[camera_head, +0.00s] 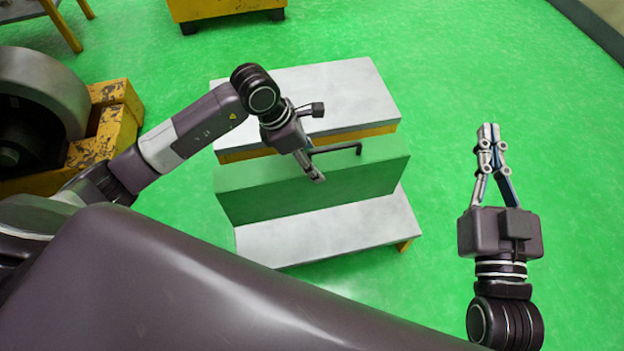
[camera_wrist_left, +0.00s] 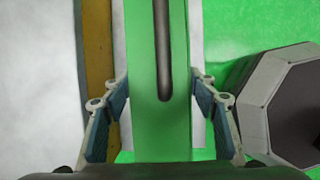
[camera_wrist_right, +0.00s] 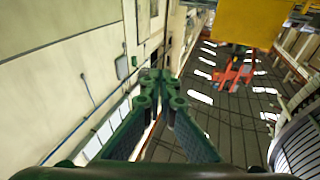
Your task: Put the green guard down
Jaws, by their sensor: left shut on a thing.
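The green guard (camera_head: 300,195) is a long upright panel with a dark bar handle (camera_head: 345,149) along its top. It stands across the middle of the pale-topped benches; I cannot tell whether its lower edge touches the surface. My left gripper (camera_head: 317,175) is at its top edge, left of the handle's far end, and shut on it. In the left wrist view the guard (camera_wrist_left: 160,130) passes between the two fingers (camera_wrist_left: 160,108). My right gripper (camera_head: 488,130) is shut and empty, out over the floor to the right. Its fingertips meet in the right wrist view (camera_wrist_right: 160,80).
A pale surface (camera_head: 350,90) with a yellow edge lies behind the guard, and another pale surface (camera_head: 330,232) lies in front. A yellow machine (camera_head: 115,120) with a big dark round part stands at left. Green floor (camera_head: 450,60) is clear at right.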

